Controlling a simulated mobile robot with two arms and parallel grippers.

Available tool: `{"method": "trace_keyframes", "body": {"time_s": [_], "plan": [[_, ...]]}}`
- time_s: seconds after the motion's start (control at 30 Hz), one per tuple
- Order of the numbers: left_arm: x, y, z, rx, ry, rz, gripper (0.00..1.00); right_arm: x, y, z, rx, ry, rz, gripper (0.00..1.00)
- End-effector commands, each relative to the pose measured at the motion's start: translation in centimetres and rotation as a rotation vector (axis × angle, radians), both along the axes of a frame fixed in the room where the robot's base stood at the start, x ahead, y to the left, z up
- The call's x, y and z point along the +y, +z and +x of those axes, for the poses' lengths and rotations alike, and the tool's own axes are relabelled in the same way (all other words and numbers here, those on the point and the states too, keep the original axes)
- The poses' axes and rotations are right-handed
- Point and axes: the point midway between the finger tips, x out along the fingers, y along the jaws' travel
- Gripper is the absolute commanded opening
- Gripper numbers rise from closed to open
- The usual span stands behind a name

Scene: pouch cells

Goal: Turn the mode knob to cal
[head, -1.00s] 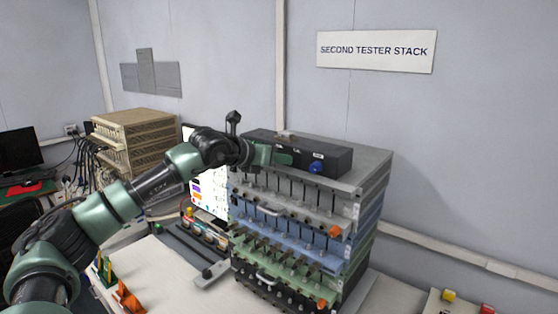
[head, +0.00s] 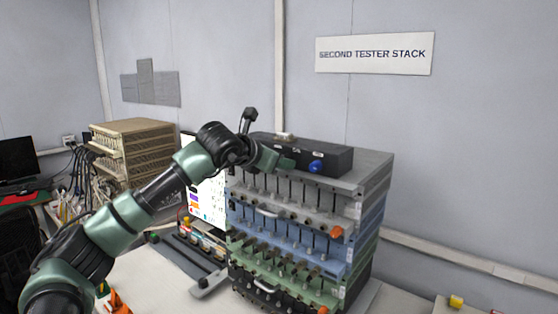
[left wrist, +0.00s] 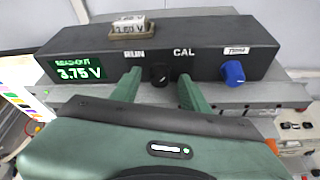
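The black mode knob (left wrist: 159,75) is on the front of a black box (left wrist: 208,65), between the white labels RUN and CAL, in the left wrist view. Which label it points to is too small to tell. My left gripper (left wrist: 160,80) is open, with one green finger on each side of the knob and a visible gap to it on both sides. In the head view the left gripper (head: 284,162) is at the front of the same box (head: 332,158), and the knob is hidden there. My right gripper is in neither view.
A blue knob (left wrist: 233,72) is on the box to the right of CAL, also seen in the head view (head: 316,166). A green display (left wrist: 78,69) reads 3.75 V at the left. The box sits on a tester stack (head: 370,180) with several tiers.

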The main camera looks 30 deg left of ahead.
Motion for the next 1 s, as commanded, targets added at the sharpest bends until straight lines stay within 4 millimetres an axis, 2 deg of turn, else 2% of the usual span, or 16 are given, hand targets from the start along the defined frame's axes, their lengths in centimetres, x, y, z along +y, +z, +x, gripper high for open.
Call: {"method": "trace_keyframes", "body": {"time_s": [0.27,0.5,0.7,1.0], "plan": [[0.0,0.2,-0.7,-0.003,0.001,-0.001,0.45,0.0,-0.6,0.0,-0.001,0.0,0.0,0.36],[0.0,1.5,-4.5,-0.004,0.0,0.0,0.45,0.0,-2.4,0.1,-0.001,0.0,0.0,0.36],[-0.1,2.6,-6.8,-0.001,0.0,0.0,0.45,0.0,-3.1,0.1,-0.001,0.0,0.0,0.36],[-0.2,2.9,-7.3,0.0,0.0,0.0,0.45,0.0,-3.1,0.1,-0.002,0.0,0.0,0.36]]}}
